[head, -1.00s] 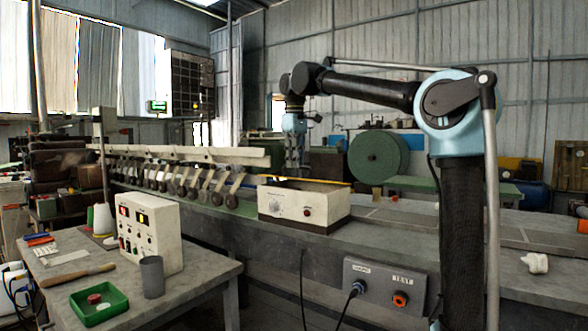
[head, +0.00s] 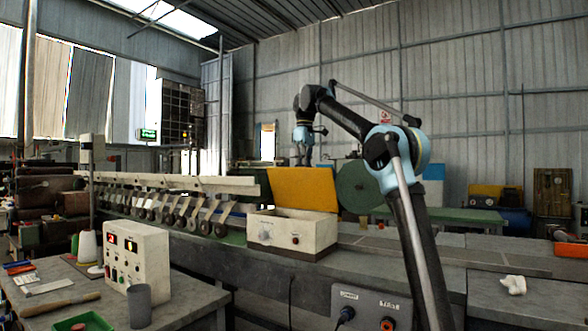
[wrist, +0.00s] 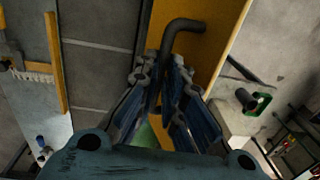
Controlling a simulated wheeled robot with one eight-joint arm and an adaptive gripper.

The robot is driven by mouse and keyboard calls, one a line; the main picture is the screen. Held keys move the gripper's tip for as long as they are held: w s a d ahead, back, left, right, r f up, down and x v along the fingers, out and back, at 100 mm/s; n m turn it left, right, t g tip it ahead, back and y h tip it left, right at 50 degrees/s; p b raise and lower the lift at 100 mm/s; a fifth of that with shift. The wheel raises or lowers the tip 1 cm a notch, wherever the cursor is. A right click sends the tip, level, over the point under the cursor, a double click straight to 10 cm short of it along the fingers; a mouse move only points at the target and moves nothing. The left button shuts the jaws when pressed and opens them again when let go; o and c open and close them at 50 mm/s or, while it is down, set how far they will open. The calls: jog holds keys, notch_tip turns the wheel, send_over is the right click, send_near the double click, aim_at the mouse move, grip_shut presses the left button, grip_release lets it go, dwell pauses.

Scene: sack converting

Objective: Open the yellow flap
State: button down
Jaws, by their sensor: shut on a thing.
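The yellow flap (head: 303,188) stands raised, close to upright, at the back of a cream box (head: 292,232) on the machine bench. In the wrist view the flap (wrist: 214,42) runs up the middle and carries a dark bent handle (wrist: 185,27). My gripper (head: 303,160) is at the flap's upper edge. In the wrist view the gripper's jaws (wrist: 166,85) are closed around the lower part of the handle, which they partly hide. The box's inside is mostly hidden in the head view.
A row of levers and rollers (head: 175,210) runs left of the box. A control box (head: 136,254) and grey cup (head: 139,306) stand on the front left table. A green disc (head: 360,187) is behind the flap, to its right. The bench right of the box is largely clear.

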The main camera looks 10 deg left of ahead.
jog(key=w+d+f, duration=0.2)
jog(key=w, duration=0.3)
jog(key=w+d+f, duration=0.2)
jog(key=w, duration=0.4)
jog(key=shift+f, duration=0.25)
jog(key=c, duration=1.7)
grip_release()
jog(key=shift+w+d+f, duration=0.1)
jog(key=shift+w+f, duration=0.05)
jog(key=shift+w, duration=0.05)
jog(key=o, duration=0.4)
jog(key=shift+w+d+f, duration=0.1)
jog(key=shift+w+f, duration=0.2)
jog(key=shift+w, duration=0.1)
jog(key=o, duration=0.3)
jog(key=shift+w+a+f, duration=0.2)
jog(key=shift+w, duration=0.1)
jog(key=shift+s+a+r, duration=0.1)
jog(key=shift+s+r, duration=0.35)
jog(key=shift+s, duration=0.2)
jog(key=c, duration=0.7)
